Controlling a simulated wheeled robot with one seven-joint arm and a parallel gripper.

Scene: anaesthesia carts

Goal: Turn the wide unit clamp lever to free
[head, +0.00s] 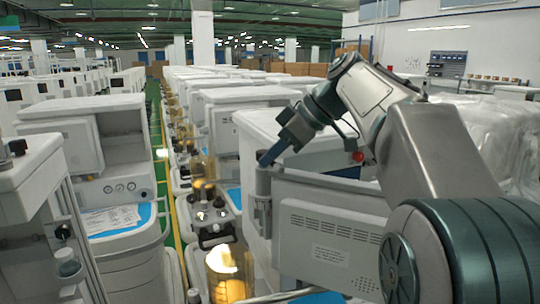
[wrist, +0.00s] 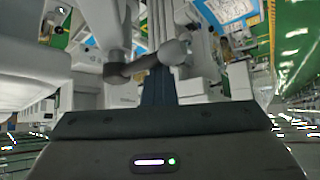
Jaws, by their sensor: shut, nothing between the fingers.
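My gripper (head: 266,160) reaches down and left in the head view, its blue fingers closed together at the top of a grey upright post (head: 262,205). The post stands at the left corner of a wide white unit with a vented panel. In the wrist view a dark grey lever-like bar (wrist: 150,60), which I take for the clamp lever, lies across in front of my shut fingers (wrist: 158,88) and hides their tips. It joins a grey post (wrist: 108,25). I cannot tell whether the fingers touch the bar, or the lever's setting.
The vented white unit (head: 325,245) stands below my arm. Rows of white carts (head: 105,150) fill the left and back. Amber glass cylinders (head: 230,272) stand left of the unit. A narrow green floor aisle (head: 157,140) runs between rows. Plastic-wrapped goods (head: 480,140) are at right.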

